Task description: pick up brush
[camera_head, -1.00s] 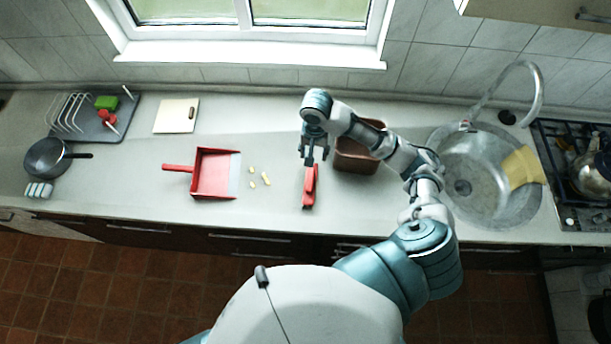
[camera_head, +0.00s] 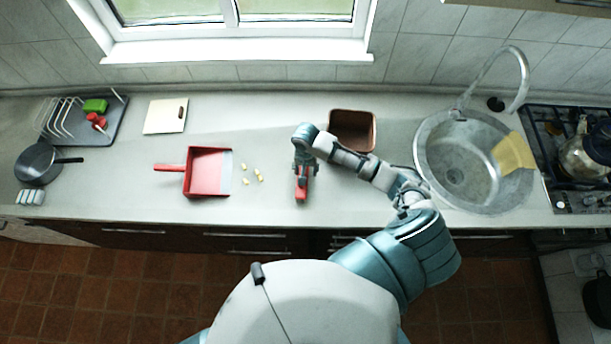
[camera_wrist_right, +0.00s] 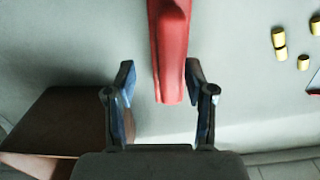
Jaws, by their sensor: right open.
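The red brush (camera_head: 301,191) lies on the grey counter, its long side running front to back, right of the red dustpan. In the wrist view the brush (camera_wrist_right: 170,50) has its near end between the two fingers of my right gripper (camera_wrist_right: 158,100), which is open. The fingers stand apart from the brush on both sides, with the left gap wider. In the head view my right gripper (camera_head: 301,172) is over the far part of the brush and hides it. My left gripper is not in view.
The red dustpan (camera_head: 208,173) and several yellow bits (camera_head: 259,176) lie to the left. A brown container (camera_head: 353,131) stands behind my right arm; the sink (camera_head: 470,168) is farther right. A cutting board (camera_head: 166,117) lies back left.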

